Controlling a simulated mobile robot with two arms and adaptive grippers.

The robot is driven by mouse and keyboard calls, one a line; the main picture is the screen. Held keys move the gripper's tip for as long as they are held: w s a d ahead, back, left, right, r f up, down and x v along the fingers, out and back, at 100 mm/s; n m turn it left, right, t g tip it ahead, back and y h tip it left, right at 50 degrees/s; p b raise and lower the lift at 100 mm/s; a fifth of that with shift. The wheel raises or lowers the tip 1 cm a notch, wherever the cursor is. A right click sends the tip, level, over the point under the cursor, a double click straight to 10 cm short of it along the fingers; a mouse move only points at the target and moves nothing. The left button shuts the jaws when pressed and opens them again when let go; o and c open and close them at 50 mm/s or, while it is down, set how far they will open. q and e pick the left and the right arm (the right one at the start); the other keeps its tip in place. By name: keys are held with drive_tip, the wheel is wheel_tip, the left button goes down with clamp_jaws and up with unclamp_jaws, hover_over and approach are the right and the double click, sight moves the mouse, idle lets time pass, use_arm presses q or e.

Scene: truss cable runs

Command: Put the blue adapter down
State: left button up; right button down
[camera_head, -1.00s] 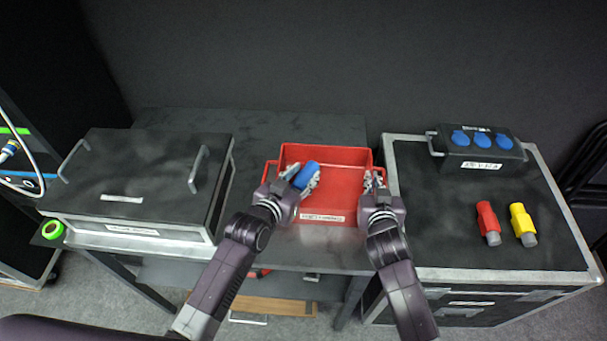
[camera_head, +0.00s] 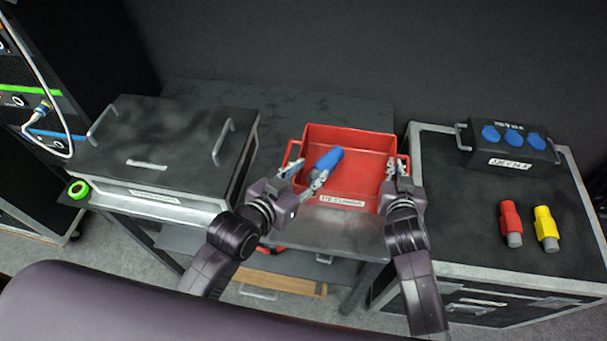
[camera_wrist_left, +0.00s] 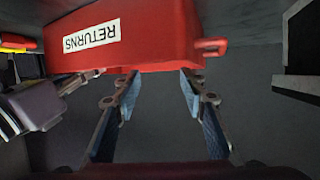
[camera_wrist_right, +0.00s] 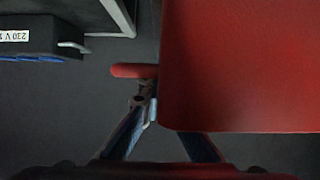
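The blue adapter (camera_head: 327,159) lies tilted inside the red bin (camera_head: 362,137), near its left side. My left gripper (camera_head: 304,174) is at the bin's front left, its fingers apart beside the adapter's lower end. The left wrist view shows those fingers (camera_wrist_left: 158,85) open with nothing between them, close to the bin's front wall with a RETURNS label (camera_wrist_left: 91,36). The adapter is hidden there.
A black case (camera_head: 160,135) with handles stands left. On the right case (camera_head: 470,225) are a socket box (camera_head: 505,148), a red connector (camera_head: 511,222) and a yellow one (camera_head: 546,228). A dark table (camera_head: 215,95) lies behind the bin.

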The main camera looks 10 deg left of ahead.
use_arm(q)
drive_tip(key=shift+v, duration=1.1)
use_arm(e)
drive_tip(key=c, duration=2.1)
unclamp_jaws()
